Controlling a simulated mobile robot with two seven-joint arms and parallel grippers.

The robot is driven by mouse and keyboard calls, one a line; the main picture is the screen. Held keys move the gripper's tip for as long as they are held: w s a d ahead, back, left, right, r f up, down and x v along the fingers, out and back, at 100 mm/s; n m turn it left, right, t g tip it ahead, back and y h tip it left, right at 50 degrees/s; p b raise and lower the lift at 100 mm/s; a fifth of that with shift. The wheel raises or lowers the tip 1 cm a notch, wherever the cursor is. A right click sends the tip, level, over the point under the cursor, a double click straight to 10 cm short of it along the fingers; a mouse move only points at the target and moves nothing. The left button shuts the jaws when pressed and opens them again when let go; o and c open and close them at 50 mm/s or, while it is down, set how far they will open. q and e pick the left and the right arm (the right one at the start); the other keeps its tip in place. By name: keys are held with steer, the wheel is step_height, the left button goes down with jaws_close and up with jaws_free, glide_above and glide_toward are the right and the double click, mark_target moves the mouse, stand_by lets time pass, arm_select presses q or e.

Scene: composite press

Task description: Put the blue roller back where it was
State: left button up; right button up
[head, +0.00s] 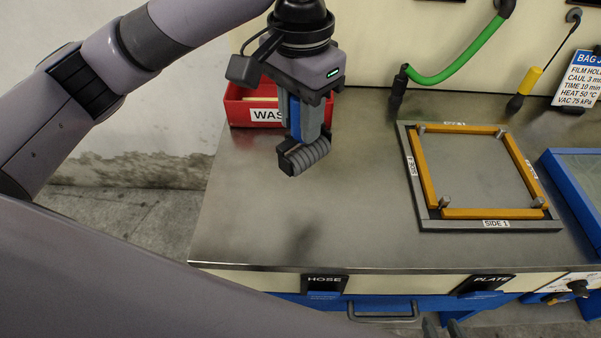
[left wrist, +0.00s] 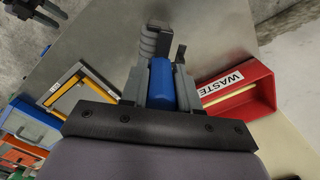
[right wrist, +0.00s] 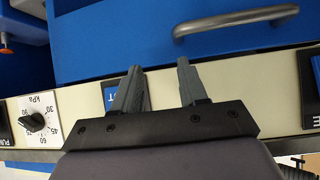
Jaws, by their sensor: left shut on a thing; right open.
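My left gripper (head: 306,122) points down above the left part of the steel bench (head: 330,225). It is shut on the blue roller (head: 294,116), which has a blue handle and a grey ribbed drum at its lower end. The drum hangs above the bench, apart from it, with a dark blur on the metal below. In the left wrist view the blue handle (left wrist: 162,84) lies between the fingers, with the drum beyond. My right gripper (right wrist: 158,85) is open and empty, facing the bench front. Only its fingertips (head: 442,328) show at the head view's bottom edge.
A red waste bin (head: 243,108) stands behind the roller. A plate with an orange frame (head: 478,212) lies at right, beside a blue-framed panel (head: 572,160). A green hose (head: 452,66) and a yellow-handled tool (head: 529,80) are at the back. The bench's front-left is clear.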

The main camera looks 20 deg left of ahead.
arm_select(q)
step_height(320, 180, down, 11)
steer(key=shift+f+b, duration=0.1)
steer(key=shift+b, duration=0.3)
steer(key=o, duration=0.9)
steer(key=shift+f, duration=0.1)
steer(key=shift+o, duration=0.2)
step_height(320, 180, up, 12)
steer(key=shift+r+p, duration=0.15)
steer(key=shift+p, duration=0.45)
